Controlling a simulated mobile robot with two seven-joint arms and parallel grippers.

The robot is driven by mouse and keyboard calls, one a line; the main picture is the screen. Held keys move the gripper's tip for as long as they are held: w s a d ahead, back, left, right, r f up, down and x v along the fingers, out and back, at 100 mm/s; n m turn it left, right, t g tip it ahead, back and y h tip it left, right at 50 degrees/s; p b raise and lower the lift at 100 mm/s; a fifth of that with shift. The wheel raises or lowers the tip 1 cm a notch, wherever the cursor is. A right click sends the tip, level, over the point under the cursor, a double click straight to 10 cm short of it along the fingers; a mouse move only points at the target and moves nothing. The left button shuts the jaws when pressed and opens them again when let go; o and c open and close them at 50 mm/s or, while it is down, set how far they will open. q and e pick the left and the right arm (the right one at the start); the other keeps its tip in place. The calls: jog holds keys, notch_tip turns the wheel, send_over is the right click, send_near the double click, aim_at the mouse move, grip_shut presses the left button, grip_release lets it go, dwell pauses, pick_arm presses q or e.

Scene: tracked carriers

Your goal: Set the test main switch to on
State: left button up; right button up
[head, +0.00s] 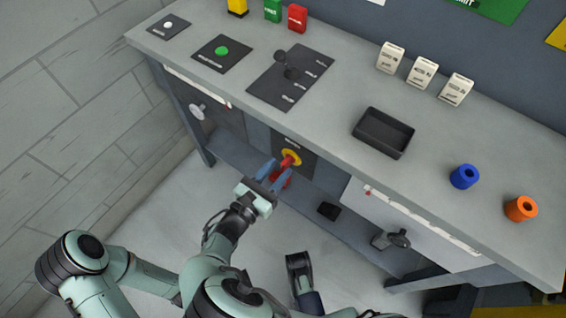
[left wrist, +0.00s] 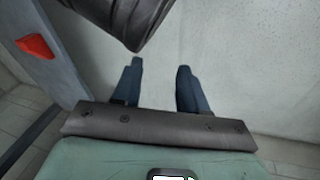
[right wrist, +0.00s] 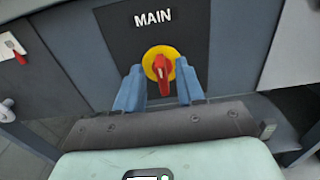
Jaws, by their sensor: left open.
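The main switch is a red rotary handle on a yellow disc (right wrist: 164,64), set in a dark plate marked MAIN on the bench front. In the right wrist view the handle stands roughly upright. It also shows in the head view (head: 291,158). My right gripper (right wrist: 158,88) is open, with one blue finger on each side of the handle and a gap to it on both sides. In the head view the right gripper (head: 275,173) is at the bench front. My left gripper (left wrist: 159,72) is open and empty above pale floor.
The bench top (head: 330,95) carries a black tray (head: 383,132), a blue ring (head: 464,176), an orange ring (head: 521,208) and a lever plate (head: 290,77). A red piece (left wrist: 35,46) shows in the left wrist view.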

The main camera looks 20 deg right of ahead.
aim_at(282, 166)
jog(key=shift+b+x, duration=0.3)
jog(key=shift+x, duration=1.35)
pick_arm(q)
jog(key=shift+s+a+f+g, duration=0.1)
jog(key=shift+s+f+g, duration=0.3)
jog(key=shift+s+f, duration=0.4)
